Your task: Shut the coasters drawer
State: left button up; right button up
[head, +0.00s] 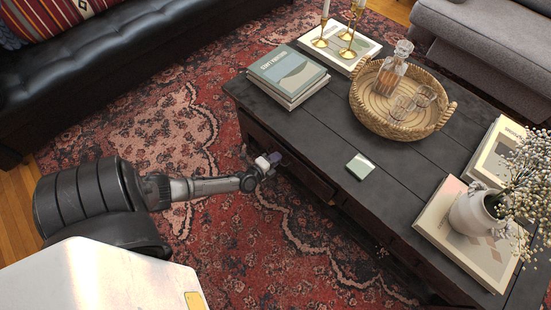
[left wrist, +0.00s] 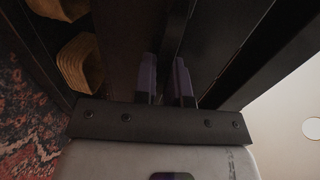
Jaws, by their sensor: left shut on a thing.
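The dark wooden coffee table (head: 330,146) has a drawer (head: 308,178) in its long near side. The drawer front seems to stand out a little from the table side; how far is hard to tell. My left gripper (head: 277,158) is at this side, by the drawer's left end. In the left wrist view its two purple fingers (left wrist: 166,78) are close together, with a thin dark part between them. They are shut on what looks like a part of the drawer; its shape is too dark to tell. My right gripper is out of view.
On the tabletop are a pale green square (head: 360,166), a stack of books (head: 287,73), a woven tray (head: 400,128) with a decanter and glasses, and a white vase (head: 474,213). The patterned rug in front is clear.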

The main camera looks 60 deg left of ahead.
aim_at(283, 153)
pick_arm(q)
grip_shut()
jog(key=x, duration=0.4)
jog(key=shift+r+p, duration=0.3)
jog(key=shift+r, duration=0.1)
jog(key=shift+s+f, duration=0.1)
jog(key=shift+s, duration=0.05)
jog(key=shift+o, duration=0.9)
grip_release()
jog(key=o, duration=0.4)
jog(key=shift+w, duration=0.2)
jog(key=shift+o, duration=0.2)
